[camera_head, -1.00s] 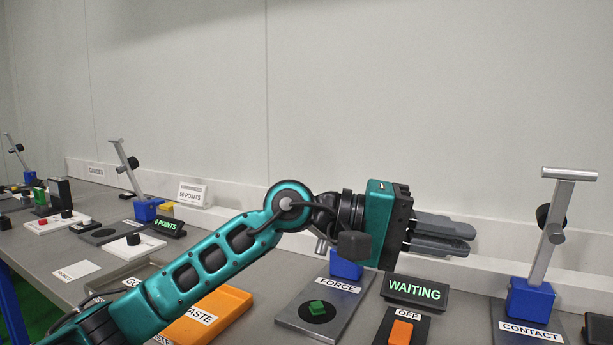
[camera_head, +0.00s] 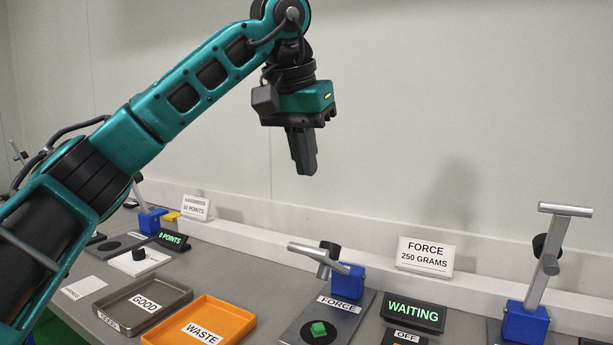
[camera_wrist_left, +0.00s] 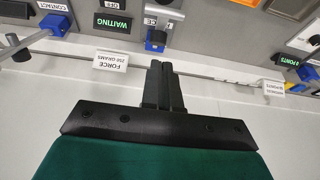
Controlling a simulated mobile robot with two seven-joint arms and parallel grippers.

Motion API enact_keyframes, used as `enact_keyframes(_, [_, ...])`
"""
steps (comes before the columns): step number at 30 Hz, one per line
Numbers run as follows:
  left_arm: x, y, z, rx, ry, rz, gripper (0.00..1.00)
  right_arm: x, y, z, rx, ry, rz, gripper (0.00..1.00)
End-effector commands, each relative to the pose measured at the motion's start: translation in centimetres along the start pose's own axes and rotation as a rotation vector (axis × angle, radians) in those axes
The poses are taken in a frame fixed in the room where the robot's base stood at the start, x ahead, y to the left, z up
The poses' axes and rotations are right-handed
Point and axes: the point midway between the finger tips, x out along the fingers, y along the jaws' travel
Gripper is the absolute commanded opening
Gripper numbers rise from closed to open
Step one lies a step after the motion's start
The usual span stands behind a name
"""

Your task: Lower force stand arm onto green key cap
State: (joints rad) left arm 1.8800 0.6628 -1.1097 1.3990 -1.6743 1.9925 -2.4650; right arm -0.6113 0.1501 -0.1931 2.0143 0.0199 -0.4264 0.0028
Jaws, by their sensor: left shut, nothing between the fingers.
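The force stand has a plate (camera_head: 350,322) labelled FORCE, a blue base (camera_head: 348,283) and a grey arm (camera_head: 308,252) with a crossbar and a black knob. The arm leans low from the base and shows above the green key cap (camera_head: 318,329), apart from it in the picture. The cap sits on a black disc on the plate. My left gripper (camera_head: 305,172) points down, shut and empty, well above the bench behind the stand. The left wrist view shows its closed fingers (camera_wrist_left: 163,82) and part of the stand's blue base (camera_wrist_left: 156,38). My right gripper is not in view.
A WAITING display (camera_head: 414,314) and a FORCE 250 GRAMS sign (camera_head: 425,257) are right of the stand. The contact stand (camera_head: 526,322) has its arm up. An orange WASTE tray (camera_head: 240,318) and a grey GOOD tray (camera_head: 183,291) lie left.

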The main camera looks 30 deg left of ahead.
Motion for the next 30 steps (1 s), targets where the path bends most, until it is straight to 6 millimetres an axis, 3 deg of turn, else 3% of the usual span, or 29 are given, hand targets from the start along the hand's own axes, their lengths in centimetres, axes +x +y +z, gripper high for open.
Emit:
enact_keyframes(3, [2.9,0.0,0.2,0.000,-0.003,0.000,0.00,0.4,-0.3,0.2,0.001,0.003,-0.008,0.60])
enact_keyframes(12, [9.0,0.1,0.5,0.002,-0.001,0.002,0.00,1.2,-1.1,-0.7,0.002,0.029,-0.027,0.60])
enact_keyframes(19, [10.6,0.1,2.5,0.002,0.002,0.003,0.00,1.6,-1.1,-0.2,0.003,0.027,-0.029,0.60])
enact_keyframes(30, [10.9,0.1,2.9,0.000,0.002,0.004,0.00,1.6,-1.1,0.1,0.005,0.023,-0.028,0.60])
